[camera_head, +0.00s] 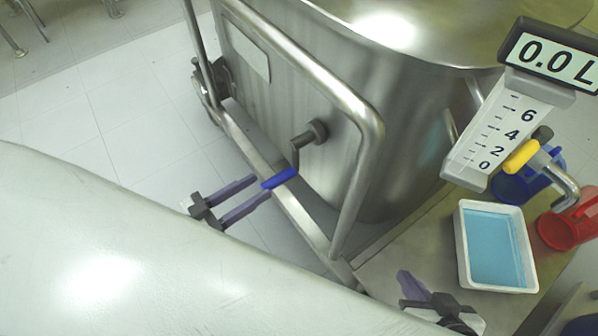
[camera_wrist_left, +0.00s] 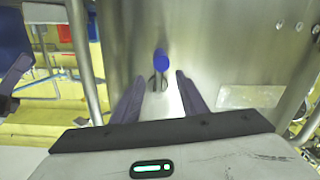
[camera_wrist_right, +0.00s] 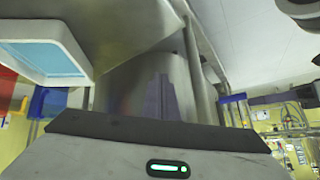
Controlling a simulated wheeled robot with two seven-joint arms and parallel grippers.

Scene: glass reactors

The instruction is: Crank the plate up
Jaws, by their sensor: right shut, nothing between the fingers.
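A crank with a metal arm (camera_head: 296,150) and a blue handle (camera_head: 280,178) sticks out from the side of the steel vessel (camera_head: 400,110). My left gripper (camera_head: 262,188) is open, its fingertips near the outer end of the blue handle. In the left wrist view the handle's round blue end (camera_wrist_left: 161,59) shows just beyond and between the open fingertips (camera_wrist_left: 157,80). I cannot tell whether they touch it. My right gripper (camera_head: 405,278) is shut and empty at the lower middle; its closed fingers (camera_wrist_right: 160,95) show in the right wrist view. I cannot tell which part is the plate.
A tubular steel frame (camera_head: 365,125) stands around the crank. To the right are a level gauge reading 0.0 L (camera_head: 550,55), a yellow-handled tap (camera_head: 521,157), a white tray (camera_head: 462,250) of blue liquid, a blue jug (camera_head: 510,188) and a red jug (camera_head: 562,230). Open floor lies left.

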